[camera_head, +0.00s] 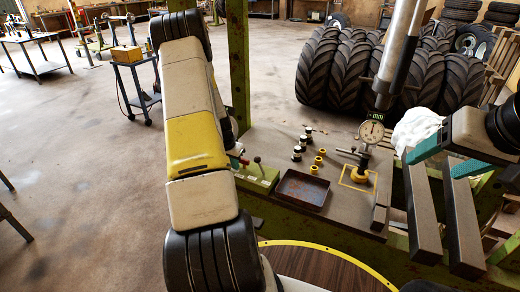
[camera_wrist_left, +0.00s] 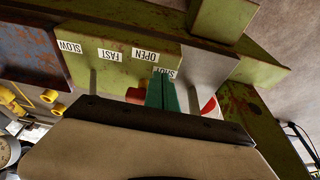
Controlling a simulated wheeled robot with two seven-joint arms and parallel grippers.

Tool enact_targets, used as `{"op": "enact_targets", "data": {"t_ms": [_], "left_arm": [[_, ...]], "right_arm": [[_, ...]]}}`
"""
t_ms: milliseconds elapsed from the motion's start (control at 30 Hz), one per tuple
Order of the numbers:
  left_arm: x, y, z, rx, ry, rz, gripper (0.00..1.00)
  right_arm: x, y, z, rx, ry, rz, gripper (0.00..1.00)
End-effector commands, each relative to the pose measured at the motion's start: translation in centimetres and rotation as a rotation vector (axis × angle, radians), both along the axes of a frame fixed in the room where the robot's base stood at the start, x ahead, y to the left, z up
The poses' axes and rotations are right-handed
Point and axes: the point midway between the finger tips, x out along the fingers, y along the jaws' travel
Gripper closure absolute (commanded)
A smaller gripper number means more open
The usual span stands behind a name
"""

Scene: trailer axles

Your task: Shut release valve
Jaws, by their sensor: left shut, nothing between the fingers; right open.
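A green valve block (camera_head: 262,178) sits at the left end of the grey bench top, partly behind my left arm. In the left wrist view, the green panel (camera_wrist_left: 118,66) carries labels that appear upside down: SLOW, FAST, OPEN and SHUT. My left gripper (camera_wrist_left: 172,82) is shut and empty, its teal fingers together at the SHUT label (camera_wrist_left: 165,72), partly covering it. Red parts (camera_wrist_left: 209,105) show on both sides of the fingers; whether they touch cannot be told.
A rust-brown tray (camera_head: 302,190) lies on the bench (camera_head: 270,140). Yellow and black-and-white fittings stand behind it. A dial gauge (camera_head: 371,131) stands near a yellow square outline. Large tyres (camera_head: 340,72) are stacked behind. A green post rises at the bench's back left.

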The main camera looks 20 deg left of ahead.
Motion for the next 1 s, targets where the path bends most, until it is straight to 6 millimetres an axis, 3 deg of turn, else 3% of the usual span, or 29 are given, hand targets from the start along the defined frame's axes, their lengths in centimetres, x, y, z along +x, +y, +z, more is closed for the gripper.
{"op": "enact_targets", "data": {"t_ms": [500,1000], "left_arm": [[0.1,0.0,5.6,0.001,-0.002,-0.001,1.0],[0.1,0.0,5.9,0.0,-0.001,-0.001,1.0]], "right_arm": [[0.0,0.0,0.0,0.0,0.0,0.0,0.33],[0.0,0.0,0.0,0.0,0.0,0.0,0.33]]}}
